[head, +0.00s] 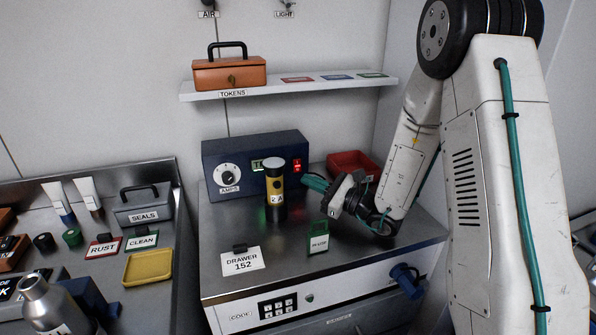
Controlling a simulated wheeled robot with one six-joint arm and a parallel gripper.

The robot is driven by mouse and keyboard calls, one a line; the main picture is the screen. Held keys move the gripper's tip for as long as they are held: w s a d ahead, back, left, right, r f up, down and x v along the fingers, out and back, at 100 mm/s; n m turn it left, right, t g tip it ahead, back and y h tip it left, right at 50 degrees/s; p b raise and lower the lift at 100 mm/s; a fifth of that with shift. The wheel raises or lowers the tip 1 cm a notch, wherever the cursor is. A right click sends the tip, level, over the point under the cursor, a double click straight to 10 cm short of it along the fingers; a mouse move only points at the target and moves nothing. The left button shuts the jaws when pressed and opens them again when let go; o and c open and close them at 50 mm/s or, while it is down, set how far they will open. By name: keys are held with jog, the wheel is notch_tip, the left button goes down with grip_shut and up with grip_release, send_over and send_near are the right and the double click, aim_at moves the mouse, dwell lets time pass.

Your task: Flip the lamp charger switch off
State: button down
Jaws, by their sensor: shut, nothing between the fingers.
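The lamp charger (222,154) is a dark blue box at the back of the steel counter. It has an AMPS dial (229,175) on the left and a partly hidden green display. The red switch (297,166) is lit on its right side. A black and yellow lamp (275,185) marked "2 A" stands upright in front of the charger. My gripper (307,181) is shut and empty, just right of the lamp and a little below the switch. Its teal fingers point left toward the charger. I cannot tell whether they touch anything.
A red tray (352,160) sits behind my gripper. A green tag (318,238) and a "DRAWER 152" card (243,261) are at the counter's front. A shelf (290,89) with an orange box (230,74) hangs above. The counter's front middle is mostly clear.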

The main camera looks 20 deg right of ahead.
jog(key=shift+w+f, duration=0.2)
jog(key=shift+w, duration=0.6)
jog(key=shift+w+f, duration=0.15)
jog(key=shift+w, duration=0.7)
jog(key=shift+w+f, duration=0.2)
jog(key=shift+w, duration=0.6)
jog(key=shift+w, duration=0.1)
jog(key=shift+w+f, duration=0.1)
jog(key=shift+w, duration=0.2)
jog(key=shift+w, duration=0.35)
dwell(0.6)
jog(key=shift+s, duration=0.1)
jog(key=shift+s, duration=0.65)
jog(key=shift+s+r, duration=0.2)
jog(key=shift+s, duration=0.6)
jog(key=shift+s+r, duration=0.25)
jog(key=shift+s, duration=0.6)
jog(key=shift+s+r, duration=0.2)
jog(key=shift+s, duration=0.6)
